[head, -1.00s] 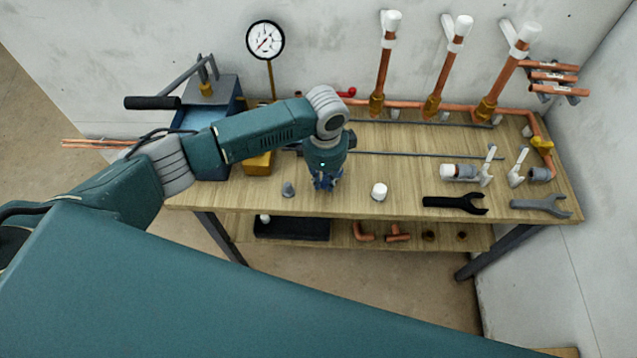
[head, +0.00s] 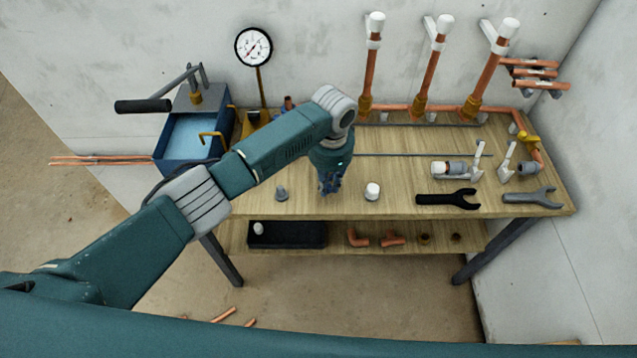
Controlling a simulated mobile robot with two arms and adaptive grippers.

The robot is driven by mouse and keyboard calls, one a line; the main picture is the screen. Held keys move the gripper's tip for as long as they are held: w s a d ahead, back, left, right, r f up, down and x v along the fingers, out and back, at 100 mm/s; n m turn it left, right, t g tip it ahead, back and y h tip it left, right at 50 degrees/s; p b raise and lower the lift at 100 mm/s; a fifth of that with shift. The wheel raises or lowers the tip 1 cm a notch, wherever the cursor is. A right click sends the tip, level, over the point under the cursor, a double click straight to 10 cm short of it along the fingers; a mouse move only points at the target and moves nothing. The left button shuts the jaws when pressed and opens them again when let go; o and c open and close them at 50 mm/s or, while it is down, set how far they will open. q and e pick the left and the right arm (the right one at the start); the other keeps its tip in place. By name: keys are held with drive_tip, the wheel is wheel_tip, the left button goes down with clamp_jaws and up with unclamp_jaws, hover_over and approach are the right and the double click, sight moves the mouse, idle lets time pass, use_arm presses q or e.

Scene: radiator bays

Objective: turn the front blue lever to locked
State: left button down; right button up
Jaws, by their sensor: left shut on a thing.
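My left gripper (head: 330,186) points down over the front middle of the wooden bench (head: 420,212). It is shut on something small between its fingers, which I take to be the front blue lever. The fingers and wrist hide nearly all of it, so I cannot tell how the lever is turned. The gripper is between a grey fitting (head: 281,194) and a white cap (head: 372,191). My right gripper is not in view.
A blue tank (head: 165,158) with a pump handle (head: 143,105) and a pressure gauge (head: 254,46) stand at the left. Upright copper pipes (head: 428,78) line the back. A black wrench (head: 447,199) and grey wrench (head: 531,197) lie front right.

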use_arm(q)
drive_tip(key=shift+w+d+r+n+p, duration=0.15)
drive_tip(key=shift+d+n, duration=0.3)
drive_tip(key=shift+n, duration=0.25)
drive_tip(key=shift+w+d+f+n+p, duration=0.15)
drive_tip(key=shift+d+n, duration=0.3)
drive_tip(key=shift+n, duration=0.25)
drive_tip(key=shift+w+d+r+n, duration=0.1)
drive_tip(key=shift+w+d+n, duration=0.15)
drive_tip(key=shift+n, duration=0.45)
drive_tip(key=shift+w+d+n, duration=0.1)
drive_tip(key=shift+d+n, duration=0.25)
drive_tip(key=shift+n, duration=0.35)
drive_tip(key=c, duration=1.7)
unclamp_jaws()
drive_tip(key=shift+o, duration=0.4)
wheel_tip(320, 180, up, 12)
drive_tip(key=shift+d, duration=0.25)
